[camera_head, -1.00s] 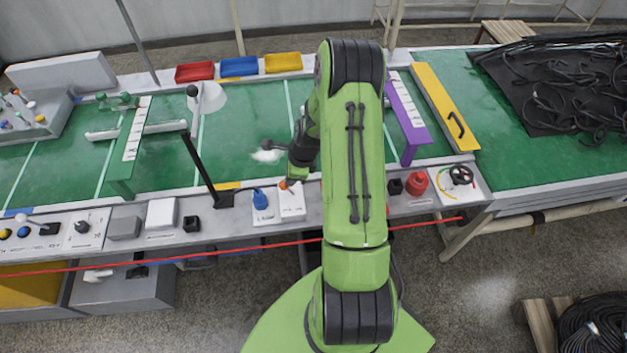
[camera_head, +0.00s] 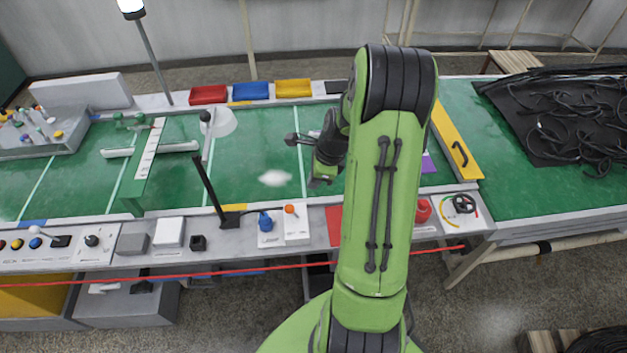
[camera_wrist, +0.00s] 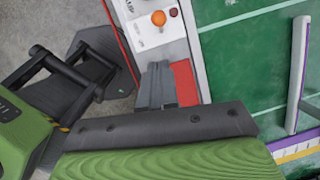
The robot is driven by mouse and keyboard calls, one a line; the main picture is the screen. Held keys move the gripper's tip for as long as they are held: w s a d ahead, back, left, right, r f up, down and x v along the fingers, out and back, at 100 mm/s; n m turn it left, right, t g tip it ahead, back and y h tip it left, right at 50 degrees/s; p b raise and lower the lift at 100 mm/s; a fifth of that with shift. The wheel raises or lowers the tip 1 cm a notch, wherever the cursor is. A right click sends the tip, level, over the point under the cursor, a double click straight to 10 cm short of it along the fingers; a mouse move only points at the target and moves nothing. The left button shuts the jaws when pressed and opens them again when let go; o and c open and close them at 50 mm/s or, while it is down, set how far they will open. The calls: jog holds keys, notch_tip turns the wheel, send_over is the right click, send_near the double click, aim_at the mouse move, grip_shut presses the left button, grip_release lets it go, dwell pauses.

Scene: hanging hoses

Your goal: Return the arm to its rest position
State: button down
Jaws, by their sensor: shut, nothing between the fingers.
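My green arm (camera_head: 380,200) rises from the bottom of the head view and bends over the bench. Its outer end reaches forward and left. My gripper (camera_head: 320,182) hangs above the green bench top, partly masked by the wrist. In the wrist view my gripper's dark fingers (camera_wrist: 155,85) are together with nothing between them. They appear over the bench's front strip, beside a red patch (camera_wrist: 185,82). The white box with an orange knob (camera_head: 291,210) is left of the gripper in the head view. The knob also shows in the wrist view (camera_wrist: 158,18), apart from the fingers.
A red button (camera_head: 423,210), a black handwheel (camera_head: 464,204) and a yellow bar (camera_head: 455,145) are right. A red cord (camera_head: 200,274) runs along the bench front. Open green surface lies behind the gripper.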

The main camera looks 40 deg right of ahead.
jog(key=s+a+r+n+h, duration=0.2)
jog(key=s+a+r+n, duration=0.2)
jog(key=a+r+n, duration=1)
jog(key=s+a+r+n+t, duration=0.1)
jog(key=s+a+r+n, duration=0.2)
jog(key=s+n, duration=0.3)
jog(key=s+a+r+n+t, duration=0.1)
jog(key=s+a+r+n, duration=0.1)
jog(key=s+n, duration=0.4)
jog(key=shift+s+a+r+t, duration=0.4)
jog(key=shift+s+r, duration=0.2)
jog(key=shift+r, duration=0.2)
jog(key=shift+d, duration=0.1)
